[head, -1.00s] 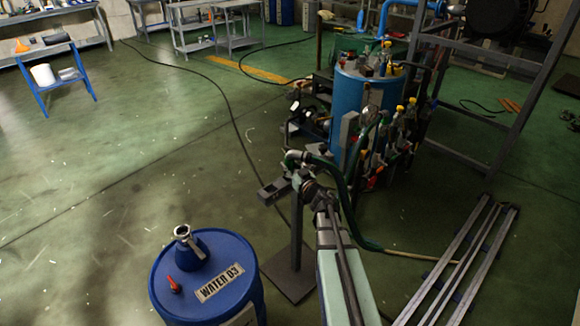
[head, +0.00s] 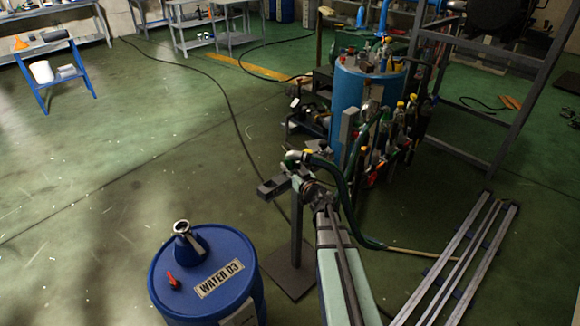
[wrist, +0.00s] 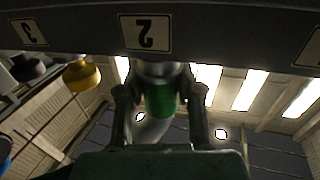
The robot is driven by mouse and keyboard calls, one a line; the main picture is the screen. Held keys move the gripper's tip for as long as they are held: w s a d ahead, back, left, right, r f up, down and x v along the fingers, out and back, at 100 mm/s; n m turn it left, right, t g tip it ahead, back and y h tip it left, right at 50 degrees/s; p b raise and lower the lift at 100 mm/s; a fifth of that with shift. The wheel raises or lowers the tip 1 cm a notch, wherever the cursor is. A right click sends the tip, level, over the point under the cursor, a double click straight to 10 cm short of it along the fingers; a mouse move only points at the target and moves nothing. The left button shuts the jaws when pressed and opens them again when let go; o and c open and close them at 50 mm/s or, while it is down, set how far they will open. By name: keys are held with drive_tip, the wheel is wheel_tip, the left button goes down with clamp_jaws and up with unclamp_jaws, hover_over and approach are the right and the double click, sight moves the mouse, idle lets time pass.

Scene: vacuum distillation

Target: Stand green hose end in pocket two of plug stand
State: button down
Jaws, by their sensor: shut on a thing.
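My gripper (wrist: 160,108) is shut on the green hose end (wrist: 162,97), with one finger on each side of its green collar. In the wrist view, which is upside down, the pale metal part of the hose end meets the edge of the plug stand (wrist: 232,38) at the "2" label (wrist: 146,33). Its tip is hidden behind the stand's front, so I cannot tell how deep it sits in pocket two. The green hose (head: 345,190) loops down to the right.
A blue column (head: 358,105) with bottles and fittings stands behind. Metal rails (head: 465,262) lie at right. A yellow plug (wrist: 81,76) is beside the "3" label in the wrist view.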

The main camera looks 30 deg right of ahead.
drive_tip(key=shift+f+b, duration=0.35)
drive_tip(key=shift+f, duration=0.4)
drive_tip(key=c, duration=0.7)
unclamp_jaws()
drive_tip(key=shift+s, duration=0.1)
drive_tip(key=s, duration=1.2)
drive_tip(key=shift+d, duration=0.4)
drive_tip(key=shift+w, duration=0.1)
